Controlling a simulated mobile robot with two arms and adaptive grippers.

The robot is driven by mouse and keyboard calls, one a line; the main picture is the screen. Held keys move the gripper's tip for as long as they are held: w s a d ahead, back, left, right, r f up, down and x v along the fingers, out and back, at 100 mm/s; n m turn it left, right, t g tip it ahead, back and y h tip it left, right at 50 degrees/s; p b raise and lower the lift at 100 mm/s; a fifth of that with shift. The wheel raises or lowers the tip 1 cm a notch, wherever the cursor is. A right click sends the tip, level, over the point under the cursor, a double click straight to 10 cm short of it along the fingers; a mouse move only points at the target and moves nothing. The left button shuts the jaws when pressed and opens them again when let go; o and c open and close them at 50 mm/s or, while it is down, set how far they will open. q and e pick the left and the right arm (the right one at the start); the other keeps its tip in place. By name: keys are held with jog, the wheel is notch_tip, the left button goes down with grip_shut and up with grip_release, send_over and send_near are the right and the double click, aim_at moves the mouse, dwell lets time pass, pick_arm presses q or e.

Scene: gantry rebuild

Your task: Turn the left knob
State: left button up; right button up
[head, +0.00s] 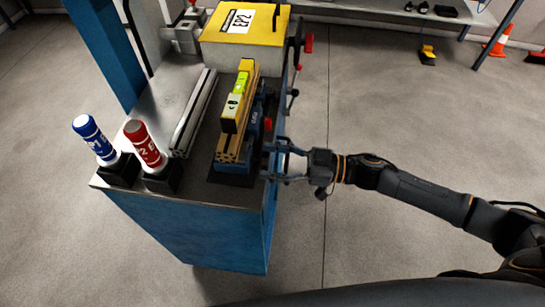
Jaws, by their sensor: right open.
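My right gripper (268,161) is open at the right side of a blue bench machine (205,228). Its two fingers point left toward the lower end of a blue vise-like part (252,135), and nothing shows between them. I cannot tell whether they touch the machine. A small red knob (268,124) sits on that part, just above the fingers. A larger red knob or handle (309,42) sticks out farther back, beside the yellow box. I cannot tell which is the left knob. My left gripper is not in view.
A yellow box (222,52) and a yellow level (238,96) sit on the machine. Blue (95,138) and red (145,143) cylinders stand in black holders at its front left. The floor right of the machine is clear. An orange cone (497,42) stands far back.

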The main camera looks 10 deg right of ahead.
jog(key=shift+c, duration=0.3)
jog(key=c, duration=1.1)
jog(key=n, duration=0.5)
jog(key=shift+a+n+b, duration=0.1)
jog(key=shift+n+b, duration=0.2)
jog(key=shift+n, duration=0.1)
jog(key=o, duration=1.2)
jog(key=shift+c, duration=0.2)
jog(key=v, duration=1.2)
